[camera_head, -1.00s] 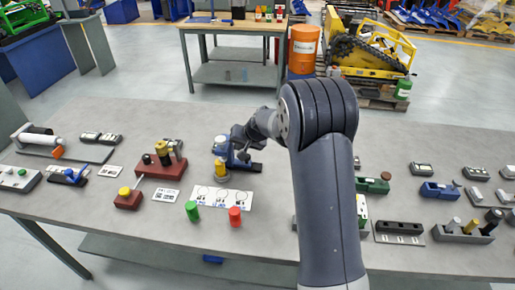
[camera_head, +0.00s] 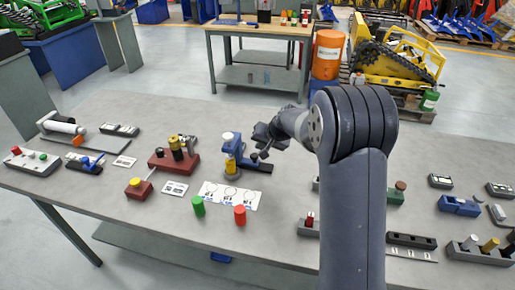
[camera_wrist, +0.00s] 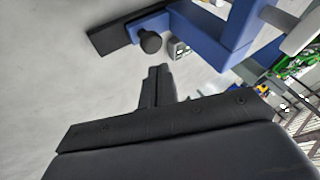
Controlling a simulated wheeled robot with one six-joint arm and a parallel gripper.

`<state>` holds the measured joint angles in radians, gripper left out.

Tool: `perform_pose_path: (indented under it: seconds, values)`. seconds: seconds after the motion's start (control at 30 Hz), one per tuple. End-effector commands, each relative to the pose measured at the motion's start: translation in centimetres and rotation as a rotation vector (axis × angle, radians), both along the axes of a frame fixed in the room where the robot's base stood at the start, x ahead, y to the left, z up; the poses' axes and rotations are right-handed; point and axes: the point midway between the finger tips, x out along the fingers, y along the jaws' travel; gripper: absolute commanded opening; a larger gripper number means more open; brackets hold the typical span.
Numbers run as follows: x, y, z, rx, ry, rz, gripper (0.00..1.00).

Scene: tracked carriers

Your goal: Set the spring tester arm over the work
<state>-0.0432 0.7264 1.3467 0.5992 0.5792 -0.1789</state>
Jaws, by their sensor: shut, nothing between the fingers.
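The spring tester is a blue device with a pale cap (camera_head: 228,136) and a dark-and-blue base (camera_head: 262,167), at mid-table in the head view. A yellow cylindrical piece (camera_head: 231,163) stands at its left end, and the blue arm (camera_head: 232,148) appears to be above it. Exact alignment is too small to tell. In the wrist view, a blue bracket (camera_wrist: 225,35) and black knob (camera_wrist: 150,41) lie beyond my fingers.
A white card (camera_head: 231,195), a green cylinder (camera_head: 198,206) and a red cylinder (camera_head: 239,215) lie in front of the tester. A red fixture (camera_head: 160,162) stands left. My arm hides part of the table to the right, where other small devices stand.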

Motion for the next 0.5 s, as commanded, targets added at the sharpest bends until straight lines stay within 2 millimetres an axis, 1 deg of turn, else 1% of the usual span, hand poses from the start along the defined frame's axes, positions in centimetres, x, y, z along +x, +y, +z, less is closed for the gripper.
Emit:
perform_pose_path:
  seconds: [0.03,0.3,0.5]
  values:
    - [-0.3,-0.2,0.7,0.000,-0.005,0.000,0.00]
    - [-2.6,-1.8,4.2,-0.001,-0.005,-0.001,0.00]
    - [-3.9,-2.7,6.3,-0.001,-0.002,0.000,0.00]
